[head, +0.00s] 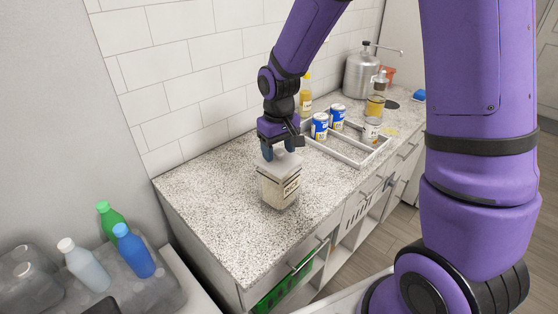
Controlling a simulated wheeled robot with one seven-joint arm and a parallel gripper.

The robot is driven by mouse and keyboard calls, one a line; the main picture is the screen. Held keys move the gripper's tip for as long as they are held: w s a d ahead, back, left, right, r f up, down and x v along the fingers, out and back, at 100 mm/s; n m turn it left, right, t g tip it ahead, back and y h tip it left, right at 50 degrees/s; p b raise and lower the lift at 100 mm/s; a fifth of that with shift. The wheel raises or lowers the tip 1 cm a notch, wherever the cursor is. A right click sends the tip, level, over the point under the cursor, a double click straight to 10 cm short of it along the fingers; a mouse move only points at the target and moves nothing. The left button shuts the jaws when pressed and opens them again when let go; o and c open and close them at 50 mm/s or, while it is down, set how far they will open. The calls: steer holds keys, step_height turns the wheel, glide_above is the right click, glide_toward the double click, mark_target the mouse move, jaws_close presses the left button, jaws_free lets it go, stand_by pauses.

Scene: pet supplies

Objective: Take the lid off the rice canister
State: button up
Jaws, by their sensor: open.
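The rice canister (281,188) stands upright on the speckled counter (220,215), near its front left part. It is a clear, squarish container with pale contents and a printed label. Its whitish lid (284,164) sits on top. My gripper (281,151) points down directly over the lid, with its dark fingers open. The fingertips are at or just above the lid. I cannot tell whether they touch it. The gripper hides the far part of the lid.
A divided tray (345,155) with blue and white cans (320,126) stands right of the canister. A yellow bottle (306,92) and a metal dispenser (361,75) are behind. Several bottles (134,250) stand lower left. The counter left of the canister is clear.

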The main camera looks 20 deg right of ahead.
steer(key=c, duration=1)
steer(key=shift+r, duration=0.15)
